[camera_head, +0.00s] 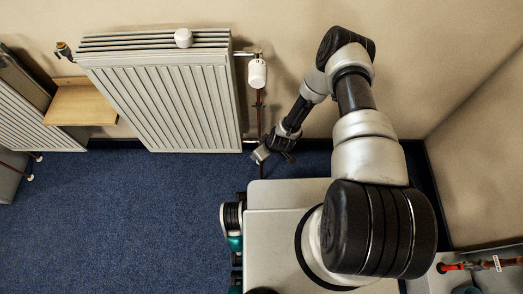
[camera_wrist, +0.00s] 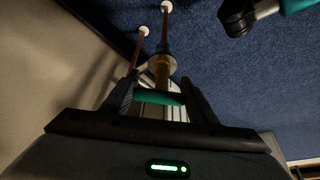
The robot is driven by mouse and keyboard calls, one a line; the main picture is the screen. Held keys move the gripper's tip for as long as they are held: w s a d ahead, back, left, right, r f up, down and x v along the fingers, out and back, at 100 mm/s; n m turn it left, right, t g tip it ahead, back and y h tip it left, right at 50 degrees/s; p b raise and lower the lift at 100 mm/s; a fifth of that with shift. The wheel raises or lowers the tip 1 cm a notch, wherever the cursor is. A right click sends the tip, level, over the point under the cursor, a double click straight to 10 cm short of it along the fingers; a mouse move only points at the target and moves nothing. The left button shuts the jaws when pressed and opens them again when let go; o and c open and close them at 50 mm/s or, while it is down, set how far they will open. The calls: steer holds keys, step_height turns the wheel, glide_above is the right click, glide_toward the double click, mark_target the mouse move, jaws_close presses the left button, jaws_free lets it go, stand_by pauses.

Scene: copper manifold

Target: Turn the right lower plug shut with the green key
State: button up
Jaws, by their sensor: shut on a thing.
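My gripper (camera_wrist: 160,84) is shut on the green key (camera_wrist: 160,98), whose green bar lies across between the two fingers in the wrist view. A brass-coloured stem (camera_wrist: 162,72) shows just beyond the fingertips, close to the key; I cannot tell whether they touch. In the head view my gripper (camera_head: 262,154) is at the lower right corner of the white radiator (camera_head: 175,105), by the bottom pipe fitting. The right lower plug itself cannot be made out there, and the key is not discernible in that view.
A white thermostat head (camera_head: 257,73) sits at the radiator's upper right, above a copper pipe (camera_head: 259,105). Copper pipes with white collars (camera_wrist: 144,31) show beyond my gripper. A wooden shelf (camera_head: 80,104) is left of the radiator. Blue carpet (camera_head: 130,220) in front is clear.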

steer(key=shift+f+m+h, duration=0.15)
steer(key=shift+m+h, duration=0.45)
steer(key=shift+m, duration=1)
steer(key=shift+d+m+t+h, duration=0.15)
steer(key=shift+m+t+h, duration=0.15)
steer(key=shift+m, duration=0.5)
steer(key=shift+s+f+m+h, duration=0.1)
steer(key=shift+m+h, duration=0.3)
steer(key=shift+m, duration=0.8)
steer(key=shift+m+h, duration=0.5)
steer(key=shift+m, duration=0.7)
steer(key=shift+f, duration=0.1)
steer(key=shift+m, duration=0.4)
steer(key=shift+r+p, duration=1.3)
steer(key=shift+r, duration=0.85)
